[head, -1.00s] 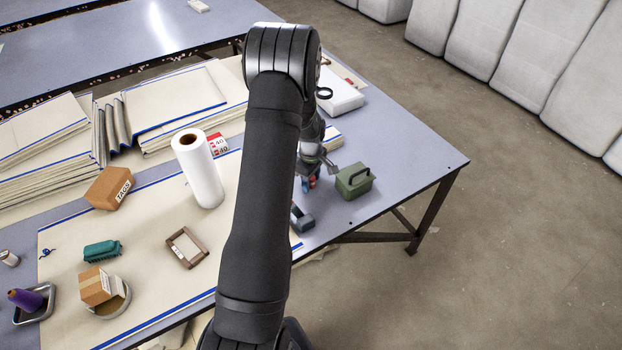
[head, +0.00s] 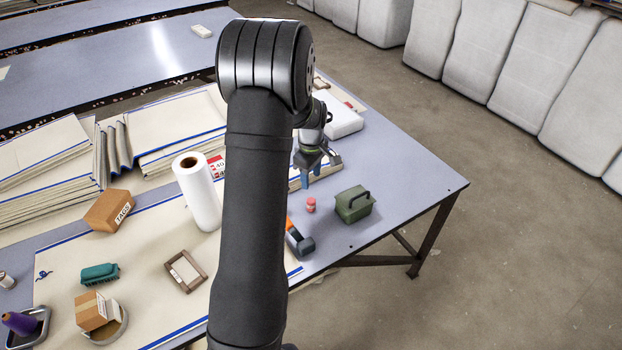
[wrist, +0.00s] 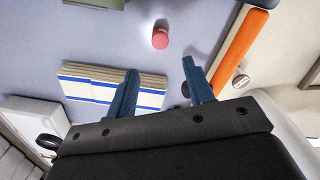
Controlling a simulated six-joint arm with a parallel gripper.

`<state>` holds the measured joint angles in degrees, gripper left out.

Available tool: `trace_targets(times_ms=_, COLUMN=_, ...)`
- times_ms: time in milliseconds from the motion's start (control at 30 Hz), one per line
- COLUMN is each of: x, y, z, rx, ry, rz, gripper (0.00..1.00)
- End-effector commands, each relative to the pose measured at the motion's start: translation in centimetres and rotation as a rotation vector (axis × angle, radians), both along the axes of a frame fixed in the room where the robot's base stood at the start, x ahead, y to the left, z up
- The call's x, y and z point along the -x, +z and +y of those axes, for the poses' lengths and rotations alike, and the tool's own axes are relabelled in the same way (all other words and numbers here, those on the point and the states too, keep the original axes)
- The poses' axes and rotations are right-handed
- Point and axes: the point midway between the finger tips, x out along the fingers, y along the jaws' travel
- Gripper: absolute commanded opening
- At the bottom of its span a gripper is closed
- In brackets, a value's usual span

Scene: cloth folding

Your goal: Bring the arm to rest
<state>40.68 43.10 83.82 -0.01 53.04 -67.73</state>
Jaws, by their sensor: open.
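My arm reaches across the middle of the head view over the table (head: 400,190). My gripper (head: 318,178) hangs above the table, between the folded cloth stack and a green box. In the wrist view my gripper (wrist: 160,82) shows two blue fingers spread apart with nothing between them. A small red jar (head: 311,205) stands on the table, apart from the fingers. It also shows in the wrist view (wrist: 160,40), beyond the fingertips. Part of the table behind my arm is hidden.
The green box (head: 354,204) stands right of the jar. An orange-handled tool (head: 300,240) lies in front. A small striped stack (wrist: 110,88) lies close to the fingers. A white roll (head: 197,190) stands left of my arm. The table's right end is clear.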

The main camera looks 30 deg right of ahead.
Motion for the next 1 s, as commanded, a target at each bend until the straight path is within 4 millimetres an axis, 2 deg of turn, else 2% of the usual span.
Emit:
trace_targets(times_ms=233, x=0.0, y=-0.2, z=0.0, rx=0.000, ry=0.000, rz=0.000, gripper=0.48)
trace_targets(times_ms=367, x=0.0, y=-1.2, z=0.0, rx=-0.001, ry=0.000, rz=0.000, gripper=0.48)
trace_targets(times_ms=900, x=0.1, y=-11.5, z=0.0, rx=-0.002, ry=0.000, rz=0.003, gripper=0.48)
trace_targets(times_ms=967, x=0.0, y=-12.4, z=0.0, rx=-0.001, ry=0.000, rz=0.002, gripper=0.48)
trace_targets(times_ms=1000, x=-0.1, y=-12.0, z=-0.1, rx=0.001, ry=0.000, rz=-0.002, gripper=0.48)
